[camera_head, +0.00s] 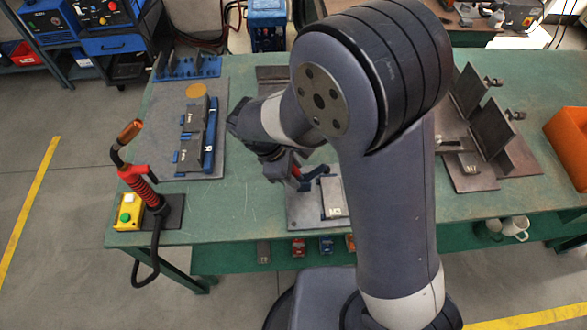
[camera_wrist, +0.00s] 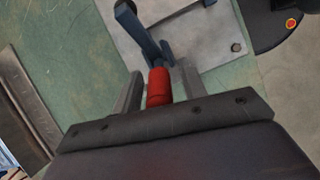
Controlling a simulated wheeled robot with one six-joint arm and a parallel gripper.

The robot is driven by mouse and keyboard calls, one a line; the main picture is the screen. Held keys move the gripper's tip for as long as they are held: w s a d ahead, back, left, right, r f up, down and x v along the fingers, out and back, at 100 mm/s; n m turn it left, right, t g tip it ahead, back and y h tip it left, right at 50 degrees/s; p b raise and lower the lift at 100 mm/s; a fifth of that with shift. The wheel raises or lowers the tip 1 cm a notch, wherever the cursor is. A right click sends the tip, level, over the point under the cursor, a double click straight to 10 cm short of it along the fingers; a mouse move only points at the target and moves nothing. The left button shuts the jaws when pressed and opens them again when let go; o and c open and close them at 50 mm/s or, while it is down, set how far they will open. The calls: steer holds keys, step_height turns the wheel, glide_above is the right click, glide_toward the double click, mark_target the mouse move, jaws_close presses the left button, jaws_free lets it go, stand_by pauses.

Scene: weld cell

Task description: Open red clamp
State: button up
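The red clamp handle (camera_wrist: 159,88) is in the middle of the wrist view, between my two fingers. It joins a blue-grey clamp arm (camera_wrist: 146,38) on a light metal plate (camera_wrist: 205,28). My gripper (camera_wrist: 160,76) is open around the handle, with a narrow gap seeming to show on each side. In the head view my gripper (camera_head: 283,168) is low over the bench at the left of the clamp (camera_head: 316,174). A bit of red (camera_head: 297,171) shows beside the fingers; my wrist hides much of the handle.
The green bench (camera_head: 250,215) has a fixture plate with blue and dark parts (camera_head: 195,138) at left. A red-handled torch (camera_head: 140,185) and a yellow button box (camera_head: 128,212) stand at the left corner. Upright dark plates (camera_head: 490,125) and an orange bin (camera_head: 570,140) are at right.

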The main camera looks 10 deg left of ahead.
jaws_close()
stand_by(0.4)
steer(key=shift+s+a+f+h, duration=0.1)
steer(key=shift+a+f+h, duration=0.15)
steer(key=shift+h, duration=0.3)
steer(key=shift+s+a+f+h, duration=0.1)
steer(key=shift+a+h, duration=0.2)
steer(key=shift+h, duration=0.25)
steer(key=shift+a+f+t+h, duration=0.25)
steer(key=shift+f+t+h, duration=0.1)
steer(key=shift+h, duration=0.5)
steer(key=shift+a+f+t+h, duration=0.2)
steer(key=shift+t+h, duration=0.15)
steer(key=shift+h, duration=0.5)
steer(key=shift+o, duration=0.4)
jaws_free()
steer(key=shift+a, duration=0.1)
